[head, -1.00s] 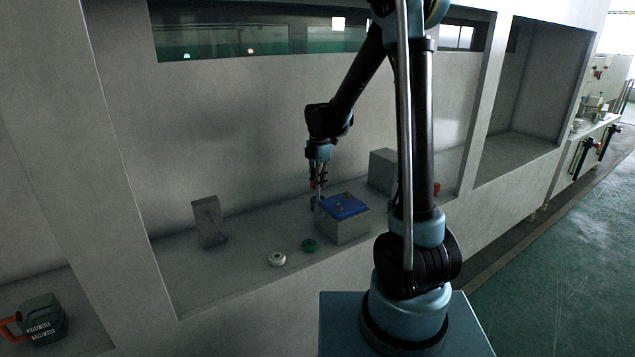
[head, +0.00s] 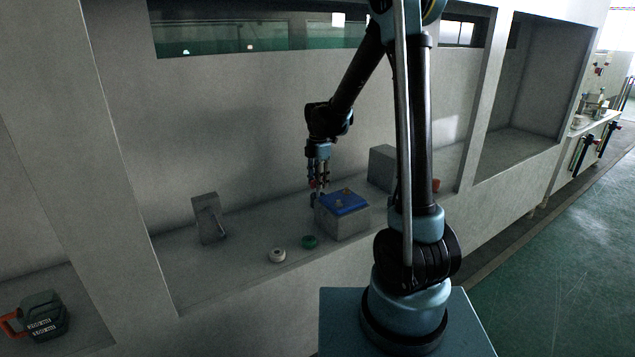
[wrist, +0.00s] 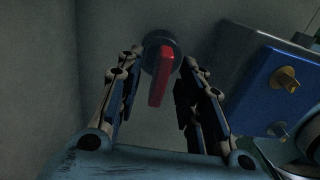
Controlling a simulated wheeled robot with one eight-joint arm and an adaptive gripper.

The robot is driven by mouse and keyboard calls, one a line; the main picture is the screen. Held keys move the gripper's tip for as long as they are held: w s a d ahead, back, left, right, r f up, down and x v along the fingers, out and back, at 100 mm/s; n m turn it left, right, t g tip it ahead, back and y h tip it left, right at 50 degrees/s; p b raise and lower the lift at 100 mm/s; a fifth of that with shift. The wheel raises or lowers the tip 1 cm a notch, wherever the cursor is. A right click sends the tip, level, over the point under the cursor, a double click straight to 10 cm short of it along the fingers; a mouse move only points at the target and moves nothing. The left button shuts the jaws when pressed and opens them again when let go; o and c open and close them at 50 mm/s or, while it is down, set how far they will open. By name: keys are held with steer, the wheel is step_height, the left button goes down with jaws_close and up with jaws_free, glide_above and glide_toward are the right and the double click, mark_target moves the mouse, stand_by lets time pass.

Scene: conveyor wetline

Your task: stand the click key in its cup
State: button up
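A red bar-shaped piece with a round dark end (wrist: 160,80) shows between my fingers in the wrist view; it looks like the click key, though I cannot be sure. My gripper (wrist: 163,62) is open, with a finger on each side of the red bar and a visible gap to each. In the head view my gripper (head: 317,194) points down just left of and behind the blue-topped grey block (head: 343,222). The red piece is mostly hidden there by the fingers and block. I cannot make out which thing is the cup.
The blue-topped block with brass knobs stands close to my right finger in the wrist view. A green ring (head: 310,242) and a white ring (head: 277,255) lie on the ledge. A grey stand (head: 209,218) is at left, a grey box (head: 382,168) behind. The back wall is close.

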step_height(320, 180, up, 12)
stand_by(0.6)
steer(key=s+d+r+m+t, duration=0.1)
steer(key=s+d+m, duration=1.1)
steer(key=s+d, duration=0.3)
steer(key=s+d+f+m, duration=0.3)
steer(key=s+f+m, duration=0.2)
steer(key=s, duration=0.3)
steer(key=s+d+f+m+t, duration=0.1)
steer(key=s+d+f+m, duration=0.2)
steer(key=s+f+m, duration=0.2)
steer(key=shift+s+m, duration=1.3)
steer(key=shift+s, duration=0.6)
